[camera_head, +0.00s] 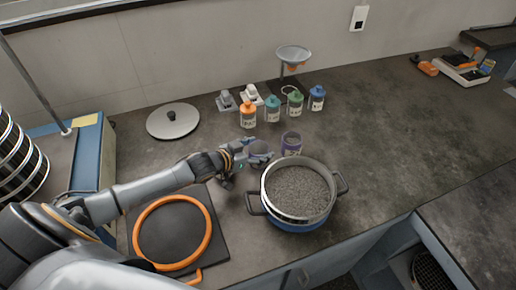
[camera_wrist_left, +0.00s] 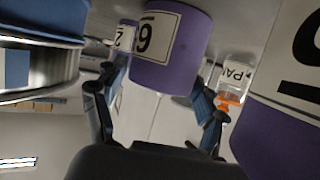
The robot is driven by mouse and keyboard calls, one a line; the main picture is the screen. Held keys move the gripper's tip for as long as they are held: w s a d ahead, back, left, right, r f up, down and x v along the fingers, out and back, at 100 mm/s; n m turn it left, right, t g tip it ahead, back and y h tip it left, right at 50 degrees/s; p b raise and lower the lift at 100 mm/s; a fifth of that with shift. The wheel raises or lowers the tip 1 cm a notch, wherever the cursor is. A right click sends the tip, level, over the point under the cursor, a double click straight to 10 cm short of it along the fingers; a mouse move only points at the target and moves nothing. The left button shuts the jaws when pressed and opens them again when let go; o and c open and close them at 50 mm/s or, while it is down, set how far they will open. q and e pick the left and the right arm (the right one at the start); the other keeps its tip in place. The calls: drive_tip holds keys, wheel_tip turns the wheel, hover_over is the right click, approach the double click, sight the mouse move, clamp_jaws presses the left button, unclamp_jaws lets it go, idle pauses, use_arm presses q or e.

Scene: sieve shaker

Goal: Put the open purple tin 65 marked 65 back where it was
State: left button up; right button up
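A small purple tin (camera_head: 260,148) is at my left gripper (camera_head: 252,159) in the head view, partly covered by the fingers. In the left wrist view a large purple tin (camera_wrist_left: 182,48), its label starting with a 6, stands between the two fingers of the left gripper (camera_wrist_left: 160,95). Whether the fingers press on it is unclear. A second purple tin (camera_head: 291,143) with a pale label stands just right of it; a tin ending in 2 (camera_wrist_left: 127,37) shows in the left wrist view. Another purple tin (camera_wrist_left: 280,135) is very close at that view's right edge. My right gripper is not in view.
A handled steel and blue pan (camera_head: 299,190) full of grey grains is close right of the gripper. Several capped bottles (camera_head: 272,110) stand behind, with a funnel (camera_head: 293,55). A grey lid (camera_head: 172,121) and orange ring (camera_head: 205,240) are left.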

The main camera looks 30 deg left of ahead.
use_arm(q)
drive_tip(key=shift+r, duration=0.1)
drive_tip(key=shift+s, duration=0.1)
drive_tip(key=v, duration=1.2)
idle(0.6)
